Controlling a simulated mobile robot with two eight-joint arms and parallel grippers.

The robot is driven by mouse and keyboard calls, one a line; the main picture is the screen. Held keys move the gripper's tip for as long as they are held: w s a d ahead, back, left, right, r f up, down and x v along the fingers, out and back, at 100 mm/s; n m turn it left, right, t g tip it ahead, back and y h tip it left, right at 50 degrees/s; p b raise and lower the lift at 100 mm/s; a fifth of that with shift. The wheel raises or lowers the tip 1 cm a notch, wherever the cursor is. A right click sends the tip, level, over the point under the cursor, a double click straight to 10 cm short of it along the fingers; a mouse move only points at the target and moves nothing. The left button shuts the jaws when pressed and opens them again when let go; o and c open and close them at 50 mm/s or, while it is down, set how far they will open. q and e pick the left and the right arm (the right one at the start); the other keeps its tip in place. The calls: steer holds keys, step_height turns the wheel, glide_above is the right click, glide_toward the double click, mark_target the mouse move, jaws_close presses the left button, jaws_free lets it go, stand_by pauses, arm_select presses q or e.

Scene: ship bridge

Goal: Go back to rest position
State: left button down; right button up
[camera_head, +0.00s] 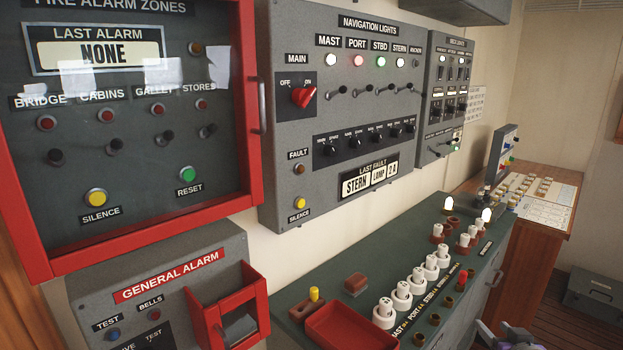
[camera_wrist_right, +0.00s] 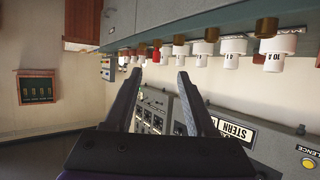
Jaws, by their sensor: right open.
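My right gripper (camera_head: 508,338) shows only in part at the bottom edge of the head view, in front of the green console's right end. In the right wrist view the right gripper (camera_wrist_right: 161,76) has its two dark fingers apart with nothing between them. My left gripper is not in view.
The green console (camera_head: 462,205) carries white fuse holders (camera_head: 402,295) and a red tray (camera_head: 350,330). The navigation lights panel (camera_head: 400,130), the red-framed fire alarm panel (camera_head: 130,215) and the general alarm box (camera_head: 95,290) are on the wall. A wooden desk (camera_head: 545,225) stands beyond.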

steer(key=s+a+f+n+g+y+p, duration=0.15)
steer(key=s+a, duration=0.25)
steer(key=a, duration=0.6)
steer(key=s+a+f+n+g+y+p, duration=0.1)
steer(key=s+a+f+g+y+p, duration=0.15)
steer(key=a, duration=0.85)
arm_select(q)
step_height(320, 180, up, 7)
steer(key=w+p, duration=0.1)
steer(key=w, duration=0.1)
steer(key=shift+p, duration=0.35)
arm_select(e)
steer(key=s+a+f+g, duration=0.1)
steer(key=s+a+f, duration=0.1)
steer(key=s, duration=0.4)
steer(key=s+a+f+g, duration=0.2)
steer(key=s+a+f, duration=0.1)
steer(key=s, duration=0.4)
steer(key=shift+s+n, duration=0.3)
steer(key=shift+n, duration=0.05)
